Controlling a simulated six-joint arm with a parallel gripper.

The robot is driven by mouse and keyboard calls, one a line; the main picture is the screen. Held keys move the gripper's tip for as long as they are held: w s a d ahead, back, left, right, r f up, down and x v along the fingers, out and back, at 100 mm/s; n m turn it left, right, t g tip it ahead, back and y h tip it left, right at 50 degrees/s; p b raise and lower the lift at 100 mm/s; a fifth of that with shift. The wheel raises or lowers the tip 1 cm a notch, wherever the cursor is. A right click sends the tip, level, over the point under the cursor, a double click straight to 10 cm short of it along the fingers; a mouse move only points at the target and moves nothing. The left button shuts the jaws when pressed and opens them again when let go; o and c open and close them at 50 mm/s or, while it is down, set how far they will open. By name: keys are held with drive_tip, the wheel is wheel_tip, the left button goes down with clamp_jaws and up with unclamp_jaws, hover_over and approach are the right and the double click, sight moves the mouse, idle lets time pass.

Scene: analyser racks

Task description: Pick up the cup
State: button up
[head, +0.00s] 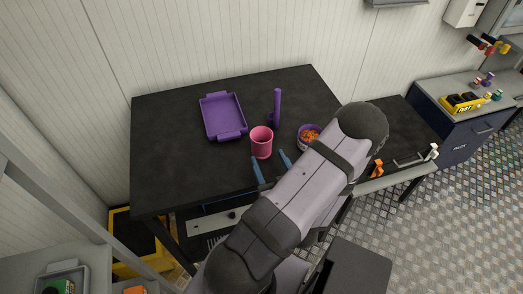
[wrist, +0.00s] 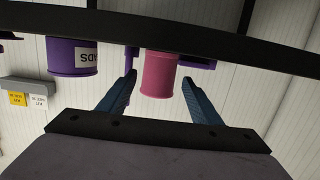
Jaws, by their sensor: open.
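A pink cup (head: 261,143) stands upright on the black table (head: 165,150) in the head view. It also shows in the wrist view as a pink cup (wrist: 159,76), upside down in the picture, between and beyond the fingers. My gripper (head: 270,165) has two blue fingers, open and empty, just on the near side of the cup. In the wrist view my gripper (wrist: 158,84) has one finger to each side of the cup in the picture. I cannot tell whether either finger touches it.
A purple tray (head: 223,137) lies behind left of the cup. A purple upright object (head: 276,106) stands just behind it. A purple bowl with orange contents (head: 308,137) is to the right, partly hidden by my arm; a labelled purple container (wrist: 72,58) shows in the wrist view.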

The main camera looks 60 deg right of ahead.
sight(259, 140)
drive_tip(key=shift+d, duration=0.1)
drive_tip(key=shift+w+d+f+b, duration=0.2)
drive_tip(key=shift+w+d+b, duration=0.15)
drive_tip(key=shift+b, duration=0.15)
drive_tip(key=x, duration=0.4)
drive_tip(key=shift+w+d+r+b, duration=0.2)
drive_tip(key=shift+w+d+b, duration=0.05)
drive_tip(key=shift+w+b, duration=0.1)
drive_tip(key=shift+f+p+x, duration=0.2)
drive_tip(key=shift+p+x, duration=1.05)
drive_tip(key=shift+x, duration=1.85)
drive_tip(key=shift+c, duration=0.5)
drive_tip(key=c, duration=0.7)
